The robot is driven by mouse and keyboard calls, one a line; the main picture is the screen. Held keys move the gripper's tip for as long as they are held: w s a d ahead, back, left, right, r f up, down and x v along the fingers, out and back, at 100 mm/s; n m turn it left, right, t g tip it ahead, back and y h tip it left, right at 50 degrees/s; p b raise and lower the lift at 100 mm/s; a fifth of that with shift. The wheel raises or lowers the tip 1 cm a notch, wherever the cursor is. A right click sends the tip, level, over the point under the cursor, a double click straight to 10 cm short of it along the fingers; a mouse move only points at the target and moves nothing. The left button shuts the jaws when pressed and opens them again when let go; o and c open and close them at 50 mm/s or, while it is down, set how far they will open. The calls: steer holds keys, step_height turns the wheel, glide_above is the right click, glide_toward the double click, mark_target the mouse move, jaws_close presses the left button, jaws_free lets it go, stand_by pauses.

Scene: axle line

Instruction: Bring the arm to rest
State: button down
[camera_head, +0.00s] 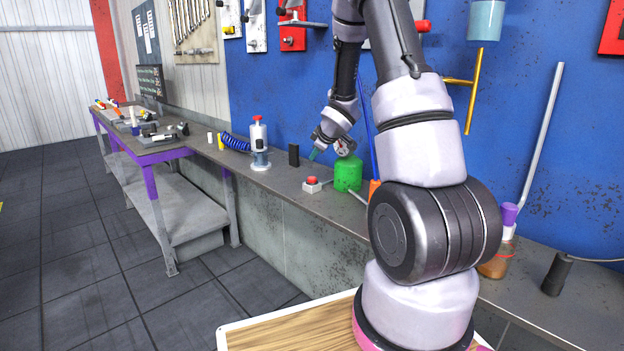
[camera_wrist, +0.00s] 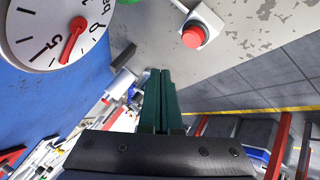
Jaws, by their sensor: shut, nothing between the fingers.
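My arm reaches over the grey bench (camera_head: 290,188) from the right in the head view. My gripper (camera_head: 313,154) hangs above the bench, with its green fingertips beside the green canister (camera_head: 348,173). In the wrist view, the two green fingers of my gripper (camera_wrist: 160,73) lie together with nothing between them. A white dial with a red needle (camera_wrist: 55,30) is close by at the upper left there. A red button (camera_wrist: 193,36) on a white box is at the top. The button box (camera_head: 312,185) stands on the bench below my gripper in the head view.
A black block (camera_head: 294,155) and a white bottle with a red top (camera_head: 259,142) stand to the left. A brown jar (camera_head: 494,267) and a black cylinder (camera_head: 557,274) stand at the right. The blue wall (camera_head: 280,85) rises behind. Floor is free at left.

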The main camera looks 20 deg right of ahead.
stand_by(0.4)
steer(key=s+r+m+h, duration=0.1)
steer(key=s+r+m, duration=0.3)
steer(key=s+r, duration=0.3)
steer(key=s+r+m+h, duration=0.1)
steer(key=s+r+m, duration=0.25)
steer(key=r, duration=0.65)
steer(key=s+a+r+m+y, duration=0.1)
steer(key=s+a, duration=0.3)
steer(key=s, duration=0.4)
steer(key=s+a+r+m+g+y, duration=0.1)
steer(key=s+a+r+m, duration=0.2)
steer(key=s, duration=0.6)
steer(key=s+a+r+m+g+y, duration=0.1)
steer(key=s+a, duration=0.3)
steer(key=s, duration=0.4)
steer(key=shift+s+a+r+m+y, duration=0.3)
steer(key=shift+s+a+r+m, duration=0.1)
steer(key=shift+r+m, duration=0.4)
